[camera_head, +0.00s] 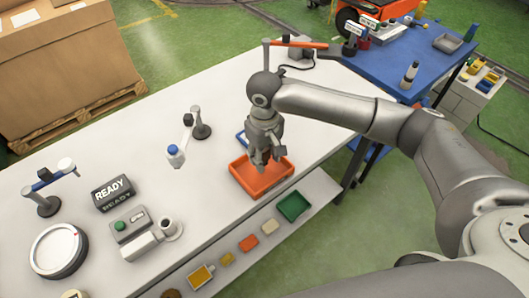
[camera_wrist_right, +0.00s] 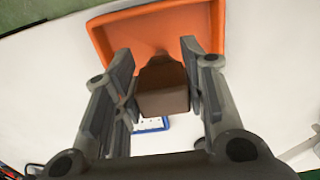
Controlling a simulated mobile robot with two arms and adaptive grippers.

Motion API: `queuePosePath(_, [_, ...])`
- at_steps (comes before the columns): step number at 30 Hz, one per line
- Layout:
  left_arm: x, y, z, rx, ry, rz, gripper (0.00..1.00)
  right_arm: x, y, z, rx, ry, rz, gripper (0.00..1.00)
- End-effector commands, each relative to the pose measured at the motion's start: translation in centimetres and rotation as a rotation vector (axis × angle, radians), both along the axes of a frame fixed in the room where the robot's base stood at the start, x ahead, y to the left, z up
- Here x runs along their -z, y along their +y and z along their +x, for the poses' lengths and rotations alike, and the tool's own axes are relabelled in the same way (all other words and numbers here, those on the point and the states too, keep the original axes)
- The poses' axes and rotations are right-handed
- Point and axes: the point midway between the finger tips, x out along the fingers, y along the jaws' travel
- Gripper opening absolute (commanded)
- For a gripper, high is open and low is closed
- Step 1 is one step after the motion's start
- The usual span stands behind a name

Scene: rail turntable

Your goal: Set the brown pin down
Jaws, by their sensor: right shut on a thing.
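The brown pin (camera_wrist_right: 163,88) is between the fingers of my right gripper (camera_wrist_right: 160,90) in the right wrist view, and the gripper is shut on it. In the head view my right gripper (camera_head: 264,157) points down over the orange tray (camera_head: 240,180). The orange tray also shows beyond the pin in the right wrist view (camera_wrist_right: 105,38). I cannot tell whether the pin touches the tray floor. The pin is mostly hidden by the gripper in the head view. My left gripper is not in view.
A blue tray (camera_head: 241,140) lies partly hidden behind my right gripper. A small post with a blue-capped part (camera_head: 175,152), a READY sign (camera_head: 113,192) and a round white disc (camera_head: 59,250) stand to the left. A green tray (camera_head: 293,207) lies on the lower shelf.

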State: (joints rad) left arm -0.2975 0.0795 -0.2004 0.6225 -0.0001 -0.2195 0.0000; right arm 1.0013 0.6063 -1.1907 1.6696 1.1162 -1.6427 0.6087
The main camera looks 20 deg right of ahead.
Motion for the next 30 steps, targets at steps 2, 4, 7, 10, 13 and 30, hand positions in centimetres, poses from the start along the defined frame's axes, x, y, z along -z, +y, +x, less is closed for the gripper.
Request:
queuePosePath(2, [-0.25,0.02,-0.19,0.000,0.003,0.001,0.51,0.26,0.02,0.01,0.000,-0.001,0.000,0.10])
queuePosePath(4, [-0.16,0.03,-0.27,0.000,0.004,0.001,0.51,0.37,0.04,0.04,0.000,-0.003,0.001,0.10])
queuePosePath(7, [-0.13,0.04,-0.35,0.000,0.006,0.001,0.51,0.37,0.04,0.03,-0.001,-0.003,0.001,0.10])
queuePosePath(10, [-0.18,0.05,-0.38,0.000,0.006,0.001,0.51,0.43,0.05,0.01,0.000,-0.002,0.002,0.10])
queuePosePath(13, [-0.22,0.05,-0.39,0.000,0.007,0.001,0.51,0.64,0.02,0.01,0.000,-0.002,0.001,0.42])
queuePosePath(30, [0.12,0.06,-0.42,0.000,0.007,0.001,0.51,-0.17,0.03,0.06,0.000,-0.003,0.001,0.60])
